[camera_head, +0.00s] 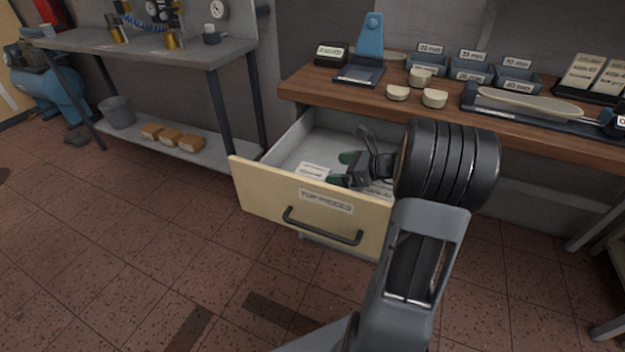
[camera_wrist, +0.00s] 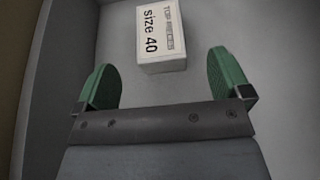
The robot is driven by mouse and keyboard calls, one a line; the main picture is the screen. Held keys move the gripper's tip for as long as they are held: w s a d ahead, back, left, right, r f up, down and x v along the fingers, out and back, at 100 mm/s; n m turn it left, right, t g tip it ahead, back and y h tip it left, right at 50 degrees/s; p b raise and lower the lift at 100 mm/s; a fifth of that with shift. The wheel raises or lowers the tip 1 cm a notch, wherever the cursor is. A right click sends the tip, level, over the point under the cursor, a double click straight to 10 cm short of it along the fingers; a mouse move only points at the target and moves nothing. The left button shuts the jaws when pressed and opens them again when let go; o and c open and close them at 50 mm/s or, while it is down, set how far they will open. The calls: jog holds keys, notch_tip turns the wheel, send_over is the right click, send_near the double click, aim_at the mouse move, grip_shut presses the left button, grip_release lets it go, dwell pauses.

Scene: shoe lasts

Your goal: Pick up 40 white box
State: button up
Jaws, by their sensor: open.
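The white box (camera_wrist: 161,38), labelled "size 40", lies in the drawer and shows in the wrist view just ahead of my fingers, centred between them. My gripper (camera_wrist: 165,80) has green fingertips spread wide apart with nothing between them. In the head view my gripper (camera_head: 345,169) is inside the open drawer (camera_head: 290,205), which is marked "TOP PIECES". A white labelled box (camera_head: 314,171) shows in the drawer left of my gripper. Another white label (camera_head: 379,189) shows partly behind my wrist; I cannot tell which one is size 40.
The drawer front and side walls stand close around my gripper. Above it, the wooden bench (camera_head: 320,87) holds pale round pieces (camera_head: 434,98), grey labelled bins (camera_head: 472,68) and a blue device (camera_head: 370,38). A grey workbench (camera_head: 150,45) stands at left. The floor in front is clear.

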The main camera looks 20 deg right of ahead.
aim_at(315, 171)
jog(key=x, duration=0.3)
jog(key=shift+a+b, duration=0.1)
jog(key=shift+b, duration=0.2)
jog(key=b+x, duration=0.1)
jog(key=x, duration=0.1)
jog(key=b+x, duration=0.1)
jog(key=x, duration=0.1)
jog(key=shift+s+f, duration=0.1)
jog(key=shift+f, duration=0.2)
jog(key=shift+w+a+f, duration=0.15)
jog(key=shift+w+a, duration=0.25)
jog(key=shift+w, duration=0.05)
jog(key=c, duration=1.1)
